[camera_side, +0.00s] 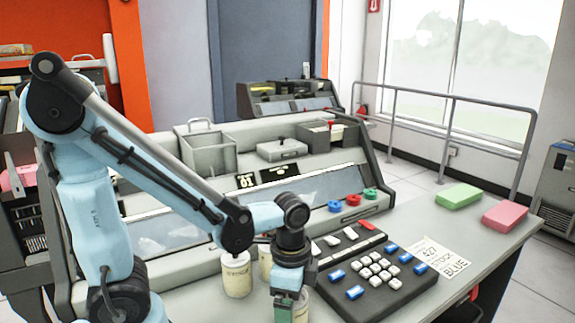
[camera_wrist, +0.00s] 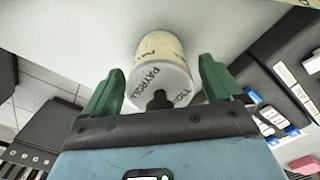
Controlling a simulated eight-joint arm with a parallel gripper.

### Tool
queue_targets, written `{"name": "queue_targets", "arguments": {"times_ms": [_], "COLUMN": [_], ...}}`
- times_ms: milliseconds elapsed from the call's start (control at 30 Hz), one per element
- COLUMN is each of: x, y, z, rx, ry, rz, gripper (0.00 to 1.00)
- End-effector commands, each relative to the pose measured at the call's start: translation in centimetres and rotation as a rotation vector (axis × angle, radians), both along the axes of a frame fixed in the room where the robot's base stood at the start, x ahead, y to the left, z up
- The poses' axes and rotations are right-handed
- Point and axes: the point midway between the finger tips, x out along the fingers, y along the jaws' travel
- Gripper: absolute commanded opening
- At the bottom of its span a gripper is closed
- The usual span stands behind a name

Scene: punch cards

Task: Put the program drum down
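My gripper (camera_side: 291,308) points down in front of the keyboard in the side view, its green fingers partly cut off by the lower edge. Another cream drum (camera_side: 236,277) stands to the left, and a further one (camera_side: 265,262) is partly hidden behind the arm.
A keyboard (camera_side: 365,272) lies right of my gripper, with a paper card (camera_side: 441,255) beside it. Green (camera_side: 459,197) and pink (camera_side: 505,216) blocks lie near the desk's right end. The machine panel with a grey bin (camera_side: 207,147) rises behind. Bare desk shows around the blocks.

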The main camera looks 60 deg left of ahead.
Motion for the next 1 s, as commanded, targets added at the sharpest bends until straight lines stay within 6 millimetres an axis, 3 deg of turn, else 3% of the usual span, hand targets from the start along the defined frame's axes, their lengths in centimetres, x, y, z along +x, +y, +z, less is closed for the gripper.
{"name": "queue_targets", "arguments": {"times_ms": [367,1000], "x": [0.0,0.0], "y": [0.0,0.0], "z": [1.0,8.9], "rx": [0.000,0.000], "ry": [0.000,0.000], "rz": [0.000,0.000], "gripper": [0.92,0.92]}}
